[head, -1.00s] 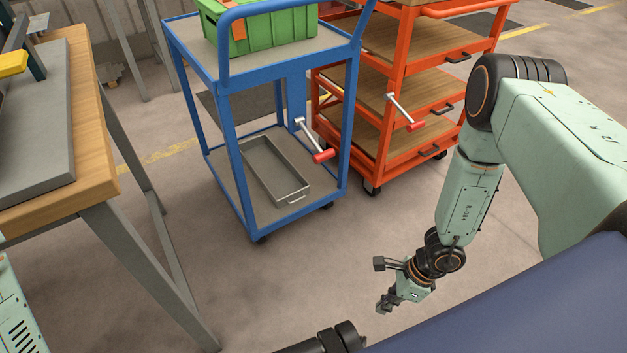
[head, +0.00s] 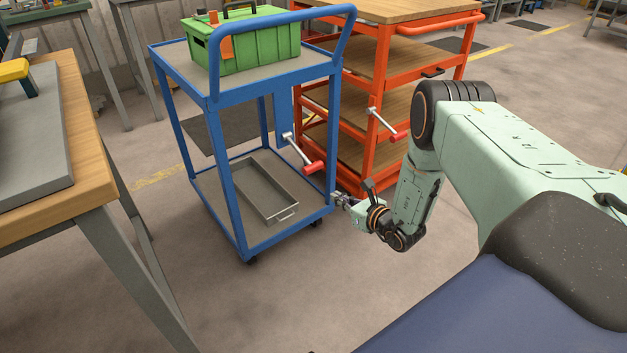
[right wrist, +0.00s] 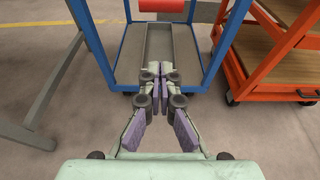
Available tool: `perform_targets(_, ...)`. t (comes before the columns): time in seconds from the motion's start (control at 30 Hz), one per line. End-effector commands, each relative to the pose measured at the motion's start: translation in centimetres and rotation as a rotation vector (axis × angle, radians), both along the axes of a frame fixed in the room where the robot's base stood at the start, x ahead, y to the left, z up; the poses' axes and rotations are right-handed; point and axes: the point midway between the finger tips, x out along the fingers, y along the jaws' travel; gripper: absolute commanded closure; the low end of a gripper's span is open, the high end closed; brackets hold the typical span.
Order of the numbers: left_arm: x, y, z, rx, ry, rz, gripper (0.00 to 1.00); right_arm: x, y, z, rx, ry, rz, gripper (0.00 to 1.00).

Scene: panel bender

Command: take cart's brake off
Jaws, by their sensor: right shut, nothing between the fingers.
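The blue cart (head: 232,188) stands in the middle of the head view. Its brake lever (head: 300,148) is a metal rod with a red grip (head: 315,167) angled down to the right. An orange cart (head: 385,60) behind it has a similar lever with a red grip (head: 400,135). My right gripper (head: 341,199) is shut and empty, close to the blue cart's near right post and below the red grip. In the right wrist view my right gripper (right wrist: 160,72) points at the blue cart, with the red grip (right wrist: 161,5) at the top edge. My left gripper is not in view.
A green crate (head: 255,50) sits on the blue cart's top, and a grey metal tray (head: 262,190) lies on its lower shelf. A wooden-topped workbench (head: 95,185) stands at the left. The floor in front of the cart is clear.

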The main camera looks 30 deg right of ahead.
Motion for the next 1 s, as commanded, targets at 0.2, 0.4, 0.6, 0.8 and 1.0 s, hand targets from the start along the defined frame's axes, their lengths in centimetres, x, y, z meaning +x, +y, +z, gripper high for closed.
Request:
perform_targets(0.2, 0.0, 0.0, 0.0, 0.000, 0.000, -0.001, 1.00, -0.1, 0.0, 0.0, 0.000, 0.001, 0.001, 1.00)
perform_targets(0.4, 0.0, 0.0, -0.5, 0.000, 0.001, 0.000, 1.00, 0.9, 0.4, -0.5, -0.002, 0.002, 0.006, 1.00)
perform_targets(0.6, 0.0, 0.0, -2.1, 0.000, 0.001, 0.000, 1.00, 4.0, 0.8, -1.6, -0.003, 0.001, 0.008, 1.00)
perform_targets(0.8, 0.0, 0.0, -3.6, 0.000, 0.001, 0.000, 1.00, 7.1, 1.3, -2.6, -0.001, 0.001, 0.010, 1.00)
perform_targets(1.0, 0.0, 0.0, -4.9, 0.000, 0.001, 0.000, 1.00, 9.6, 1.4, -3.2, -0.001, 0.001, 0.009, 1.00)
